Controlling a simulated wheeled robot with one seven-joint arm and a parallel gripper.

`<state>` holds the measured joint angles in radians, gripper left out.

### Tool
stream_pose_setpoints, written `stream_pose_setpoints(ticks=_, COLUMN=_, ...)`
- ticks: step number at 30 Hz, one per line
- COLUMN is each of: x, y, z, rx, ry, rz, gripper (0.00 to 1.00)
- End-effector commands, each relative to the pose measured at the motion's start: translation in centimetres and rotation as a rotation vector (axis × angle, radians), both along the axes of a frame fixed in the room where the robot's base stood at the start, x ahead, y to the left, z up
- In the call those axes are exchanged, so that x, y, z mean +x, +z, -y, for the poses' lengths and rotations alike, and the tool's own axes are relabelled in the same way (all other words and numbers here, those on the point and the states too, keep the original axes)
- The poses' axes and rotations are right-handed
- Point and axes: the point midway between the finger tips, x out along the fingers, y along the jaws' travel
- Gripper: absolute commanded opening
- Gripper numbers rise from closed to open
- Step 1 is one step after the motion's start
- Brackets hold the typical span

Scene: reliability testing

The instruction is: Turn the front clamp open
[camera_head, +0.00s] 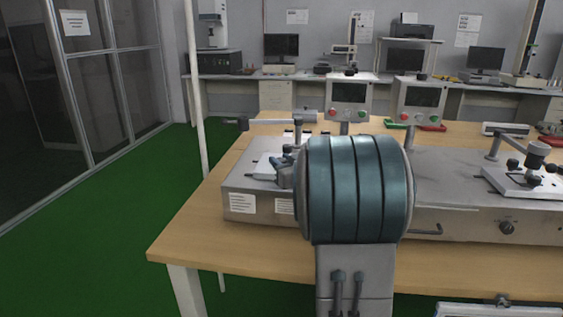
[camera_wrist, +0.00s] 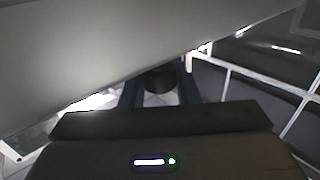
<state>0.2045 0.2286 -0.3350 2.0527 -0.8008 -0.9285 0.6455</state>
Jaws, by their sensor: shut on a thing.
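A grey test machine (camera_head: 240,185) with printed labels on its front stands on the wooden table, mostly behind my teal arm. In the wrist view a dark round knob (camera_wrist: 160,78), seemingly part of the front clamp, sits between the two fingers of my gripper (camera_wrist: 160,92). The gripper is shut on this knob. In the head view only a small part of my gripper (camera_head: 284,162) shows at the left of my arm link, over the machine's top. The rest of the clamp and the contact are hidden there, so its angle cannot be told.
A grey lever arm (camera_head: 270,121) sticks out left above the machine. A second machine (camera_head: 460,215) stands to the right, with black-knobbed clamps (camera_head: 530,165). Two screens (camera_head: 348,92) stand behind. The green floor (camera_head: 110,215) at left is clear.

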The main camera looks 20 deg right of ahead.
Motion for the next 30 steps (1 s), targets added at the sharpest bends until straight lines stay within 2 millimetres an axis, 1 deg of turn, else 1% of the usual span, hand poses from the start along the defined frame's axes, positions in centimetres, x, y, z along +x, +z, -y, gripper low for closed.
stream_pose_setpoints(ticks=6, x=0.03, y=0.15, z=0.12, rx=-0.001, ry=0.097, rz=-0.002, gripper=0.06)
stream_pose_setpoints(ticks=12, x=0.04, y=0.12, z=0.06, rx=-0.001, ry=0.157, rz=-0.001, gripper=0.06)
stream_pose_setpoints(ticks=29, x=0.08, y=0.07, z=-0.05, rx=-0.002, ry=0.185, rz=0.002, gripper=0.06)
stream_pose_setpoints(ticks=30, x=0.09, y=0.07, z=-0.06, rx=-0.002, ry=0.185, rz=0.002, gripper=0.4)
